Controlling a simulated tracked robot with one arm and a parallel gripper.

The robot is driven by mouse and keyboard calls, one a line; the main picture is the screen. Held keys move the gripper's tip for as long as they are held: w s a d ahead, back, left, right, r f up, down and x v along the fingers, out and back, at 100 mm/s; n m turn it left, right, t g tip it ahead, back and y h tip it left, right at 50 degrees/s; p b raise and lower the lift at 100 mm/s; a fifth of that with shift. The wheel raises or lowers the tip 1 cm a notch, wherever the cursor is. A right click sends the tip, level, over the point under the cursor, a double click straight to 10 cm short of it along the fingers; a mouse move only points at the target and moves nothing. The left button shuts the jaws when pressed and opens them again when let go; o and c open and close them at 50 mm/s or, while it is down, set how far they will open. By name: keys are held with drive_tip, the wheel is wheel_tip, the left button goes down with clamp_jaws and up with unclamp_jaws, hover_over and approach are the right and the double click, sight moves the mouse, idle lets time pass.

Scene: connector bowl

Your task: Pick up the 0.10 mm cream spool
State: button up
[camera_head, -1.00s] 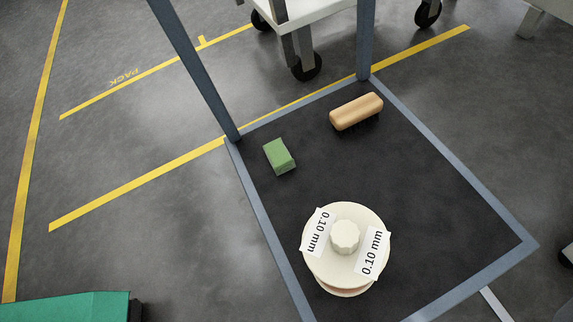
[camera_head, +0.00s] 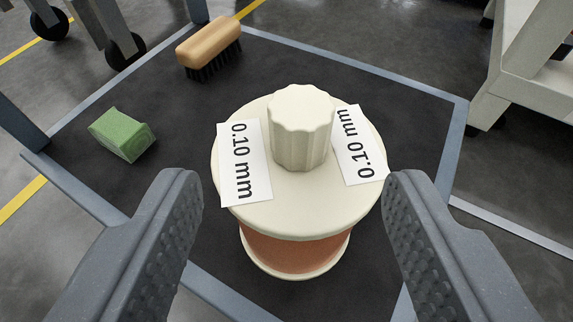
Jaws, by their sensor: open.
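The cream spool (camera_head: 292,217) stands upright on a dark mat-like surface (camera_head: 90,185) with a grey-blue frame. It has a ridged cream knob on top, two white labels reading 0.10 mm, and a copper-coloured winding between its flanges. My gripper (camera_head: 296,190) is open, with one grey padded finger at the left and one at the right of the spool in the picture. Neither finger visibly touches it, and nothing is held. The lower parts of the fingers run out of the frame.
A green block (camera_head: 122,134) lies on the dark surface at the left. A wooden brush (camera_head: 209,48) with dark bristles lies behind the spool. Grey-blue posts rise at the left (camera_head: 20,122) and back. A pale wheeled cart (camera_head: 535,70) stands at the right, outside the frame.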

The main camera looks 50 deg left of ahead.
sight(296, 122)
drive_tip(key=b+x, duration=0.1)
drive_tip(key=x, duration=0.1)
drive_tip(key=b+x, duration=0.1)
drive_tip(key=x, duration=0.2)
drive_tip(key=b+x, duration=0.1)
drive_tip(key=x, duration=0.2)
drive_tip(key=shift+w+r, duration=0.25)
clamp_jaws()
drive_tip(key=shift+s, duration=0.1)
idle(1.1)
